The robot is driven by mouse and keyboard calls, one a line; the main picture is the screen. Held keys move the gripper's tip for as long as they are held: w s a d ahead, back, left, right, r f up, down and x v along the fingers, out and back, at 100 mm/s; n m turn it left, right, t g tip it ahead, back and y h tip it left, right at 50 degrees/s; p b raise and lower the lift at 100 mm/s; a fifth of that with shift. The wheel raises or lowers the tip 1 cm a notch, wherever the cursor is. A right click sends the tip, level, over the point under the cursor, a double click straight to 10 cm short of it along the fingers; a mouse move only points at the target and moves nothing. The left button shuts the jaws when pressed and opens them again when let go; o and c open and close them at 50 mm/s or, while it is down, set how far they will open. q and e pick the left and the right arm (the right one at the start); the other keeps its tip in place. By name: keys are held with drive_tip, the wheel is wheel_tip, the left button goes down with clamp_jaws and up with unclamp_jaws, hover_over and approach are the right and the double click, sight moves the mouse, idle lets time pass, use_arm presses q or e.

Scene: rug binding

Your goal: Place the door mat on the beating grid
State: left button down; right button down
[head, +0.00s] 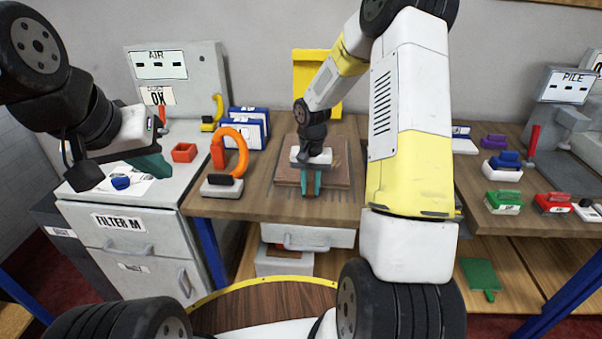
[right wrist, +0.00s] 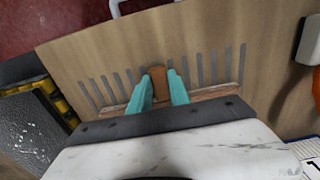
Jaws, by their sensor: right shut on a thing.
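The brown door mat (head: 338,172) lies over the beating grid (head: 345,193), a set of dark slots in the wooden bench top. Slots show past its near edge, and I cannot tell whether the mat rests fully flat. My right gripper (head: 311,190) is above the mat's near edge, shut on a brown tab (right wrist: 160,78) of the mat. In the right wrist view its teal fingers (right wrist: 163,92) stand on both sides of the tab, with grid slots (right wrist: 205,70) to either side. My left gripper (head: 150,164) is over the grey cabinet at left, and its jaw opening is unclear.
An orange hooped tool (head: 236,145) stands left of the grid, near blue-and-white boxes (head: 250,126). A yellow panel (head: 305,70) stands behind. The grey cabinet (head: 100,208) is at left. Brushes and blocks (head: 503,203) sit on the right bench, partly behind my right arm.

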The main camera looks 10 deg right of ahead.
drive_tip(key=c, duration=1.2)
unclamp_jaws()
drive_tip(key=shift+f, duration=0.1)
drive_tip(key=s+r+t, duration=0.1)
drive_tip(key=s+r, duration=0.1)
drive_tip(key=r, duration=0.7)
drive_tip(key=s+r, duration=0.2)
drive_tip(key=r, duration=0.8)
drive_tip(key=s+a+r+n+t+y, duration=0.1)
drive_tip(key=s+r, duration=0.3)
drive_tip(key=s, duration=0.6)
drive_tip(key=s+a+r+n+t+y, duration=0.1)
drive_tip(key=s+r+t, duration=0.3)
drive_tip(key=s, duration=0.6)
drive_tip(key=shift+r+n, duration=0.5)
drive_tip(key=shift+n, duration=0.4)
